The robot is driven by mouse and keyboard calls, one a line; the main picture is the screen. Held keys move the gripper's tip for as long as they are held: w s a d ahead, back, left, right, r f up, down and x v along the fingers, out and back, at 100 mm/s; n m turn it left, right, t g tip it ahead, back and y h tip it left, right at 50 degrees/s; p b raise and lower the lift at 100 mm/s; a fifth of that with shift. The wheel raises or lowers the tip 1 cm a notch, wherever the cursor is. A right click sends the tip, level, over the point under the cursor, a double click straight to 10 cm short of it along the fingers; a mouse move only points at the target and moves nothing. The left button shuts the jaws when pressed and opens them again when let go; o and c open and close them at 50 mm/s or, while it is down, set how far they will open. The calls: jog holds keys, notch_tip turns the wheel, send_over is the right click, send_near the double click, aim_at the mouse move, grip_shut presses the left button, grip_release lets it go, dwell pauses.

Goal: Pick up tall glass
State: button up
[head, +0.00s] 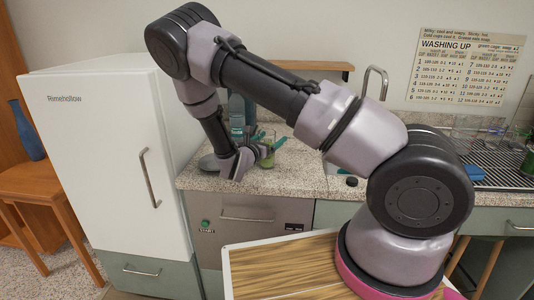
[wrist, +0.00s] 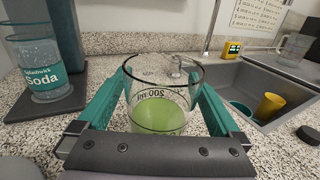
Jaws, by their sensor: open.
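A clear glass (wrist: 160,95) with printed volume marks and green liquid in its lower part stands upright on the speckled counter. In the wrist view it is centred between the two teal fingers of my gripper (wrist: 158,82). The fingers are open, one on each side of the glass; I cannot tell whether either touches it. In the head view my gripper (head: 262,143) is low over the counter beside the fridge, and the glass (head: 267,158) shows partly behind a finger. The glass base is hidden by the gripper body in the wrist view.
The sink (wrist: 262,92) with a yellow cup (wrist: 269,106) lies to the right. The white fridge (head: 108,150) borders the counter (head: 300,180) on the left. A faucet (head: 376,80) rises behind.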

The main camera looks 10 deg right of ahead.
grip_shut()
jog(key=shift+r, duration=0.15)
dwell(0.4)
